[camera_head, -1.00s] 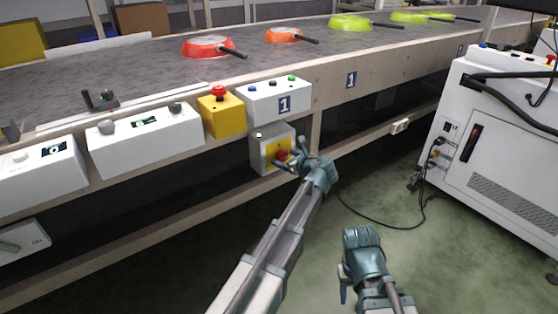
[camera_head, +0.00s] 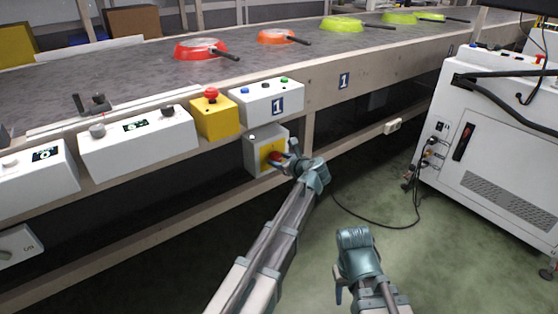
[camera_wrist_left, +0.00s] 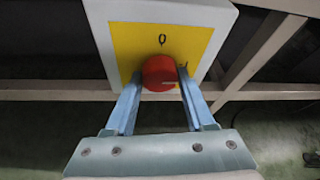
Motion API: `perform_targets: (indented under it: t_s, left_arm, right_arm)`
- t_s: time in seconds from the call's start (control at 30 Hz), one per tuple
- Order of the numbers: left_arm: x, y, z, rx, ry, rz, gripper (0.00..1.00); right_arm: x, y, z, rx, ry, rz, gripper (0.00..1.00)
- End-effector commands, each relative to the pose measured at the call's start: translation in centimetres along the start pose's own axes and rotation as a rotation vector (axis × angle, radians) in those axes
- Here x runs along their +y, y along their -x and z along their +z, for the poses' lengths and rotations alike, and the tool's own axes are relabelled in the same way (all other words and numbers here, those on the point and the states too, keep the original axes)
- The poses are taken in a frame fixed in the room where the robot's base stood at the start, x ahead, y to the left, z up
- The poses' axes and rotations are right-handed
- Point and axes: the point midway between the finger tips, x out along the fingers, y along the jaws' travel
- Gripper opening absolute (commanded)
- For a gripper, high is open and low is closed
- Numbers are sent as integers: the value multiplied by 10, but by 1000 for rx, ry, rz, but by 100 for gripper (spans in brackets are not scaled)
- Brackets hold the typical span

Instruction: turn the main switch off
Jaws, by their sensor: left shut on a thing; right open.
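The main switch (camera_head: 254,154) is a light grey box with a yellow plate and a red knob (camera_head: 276,158), mounted under the conveyor's edge. In the left wrist view the red knob (camera_wrist_left: 158,72) sits on the yellow plate (camera_wrist_left: 190,42), below a "0" mark. My left gripper (camera_head: 287,161) is shut on the knob, with one finger on each side of it. The fingers (camera_wrist_left: 158,88) hide parts of the plate, and I cannot read the knob's pointing direction. My right gripper (camera_head: 356,250) is open and empty over the floor, right of the left arm.
A yellow box with a red button (camera_head: 213,113) and a white button box (camera_head: 265,99) sit above the switch. Pans, such as the red one (camera_head: 199,48), lie on the conveyor (camera_head: 130,75). A white cabinet (camera_head: 490,150) stands right, its cable on the green floor.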

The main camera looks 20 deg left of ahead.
Motion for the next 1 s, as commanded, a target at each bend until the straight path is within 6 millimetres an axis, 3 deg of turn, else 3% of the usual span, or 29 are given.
perform_targets:
  t_s: [0.47, 1.0]
  left_arm:
    - [5, 0, -4, -9, 327, -137, 0]
    - [7, -2, -8, -21, 799, -335, 0]
  right_arm:
    - [-2, -17, -1, 1, -1, 0, 50]
    - [-5, -54, -4, 3, -1, 0, 50]
